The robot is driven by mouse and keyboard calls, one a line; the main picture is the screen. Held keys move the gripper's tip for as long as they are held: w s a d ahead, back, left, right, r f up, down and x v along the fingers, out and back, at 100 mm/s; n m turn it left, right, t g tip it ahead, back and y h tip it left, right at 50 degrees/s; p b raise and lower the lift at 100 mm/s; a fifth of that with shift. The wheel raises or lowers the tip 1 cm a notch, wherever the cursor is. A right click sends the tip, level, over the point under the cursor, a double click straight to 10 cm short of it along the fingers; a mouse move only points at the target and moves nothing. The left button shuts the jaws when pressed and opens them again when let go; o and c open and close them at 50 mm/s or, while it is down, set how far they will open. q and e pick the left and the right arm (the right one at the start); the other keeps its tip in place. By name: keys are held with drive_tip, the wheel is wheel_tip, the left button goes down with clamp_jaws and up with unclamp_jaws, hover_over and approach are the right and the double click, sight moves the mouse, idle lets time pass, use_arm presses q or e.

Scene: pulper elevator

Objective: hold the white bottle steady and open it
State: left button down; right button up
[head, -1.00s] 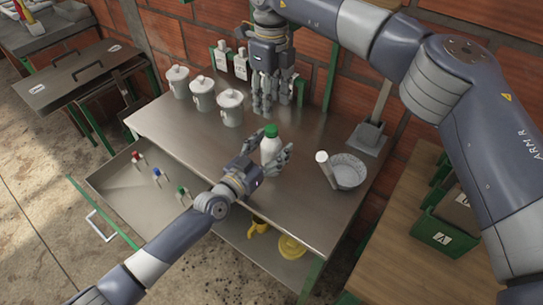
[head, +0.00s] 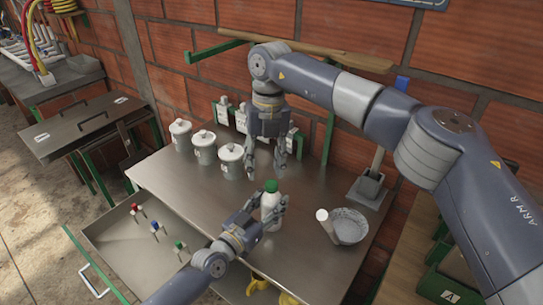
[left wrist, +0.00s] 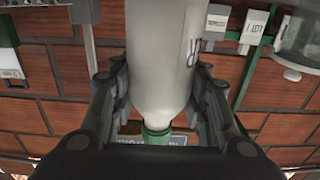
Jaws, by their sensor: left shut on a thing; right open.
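The white bottle (head: 270,207) with a green cap (head: 271,186) stands upright on the metal table (head: 205,198). My left gripper (head: 268,213) is shut around the bottle's body from the front left. In the left wrist view the bottle (left wrist: 166,55) appears between the fingers (left wrist: 162,82), with the green cap (left wrist: 157,134) at the lower end of the picture. My right gripper (head: 267,169) is open and empty. Its fingers point down just above and behind the cap, apart from it.
Three lidded white pots (head: 204,148) stand at the back left. A grey bowl (head: 350,225) with a white pestle-like rod (head: 325,220) is right of the bottle. An open drawer (head: 125,235) with small coloured-capped vials juts out at the front left. A brick wall is behind.

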sight(272, 183)
drive_tip(key=m, duration=0.4)
drive_tip(key=w+d+m, duration=0.1)
drive_tip(key=m, duration=0.4)
drive_tip(key=r+m, duration=0.1)
drive_tip(key=m, duration=0.4)
drive_tip(key=shift+w+d+t, duration=0.15)
drive_tip(key=shift+w+t, duration=0.1)
drive_tip(key=shift+t, duration=0.05)
drive_tip(key=shift+d+f+h, duration=0.1)
drive_tip(key=shift+f+h, duration=0.2)
drive_tip(key=shift+f, duration=3.55)
clamp_jaws()
drive_tip(key=shift+w, duration=0.1)
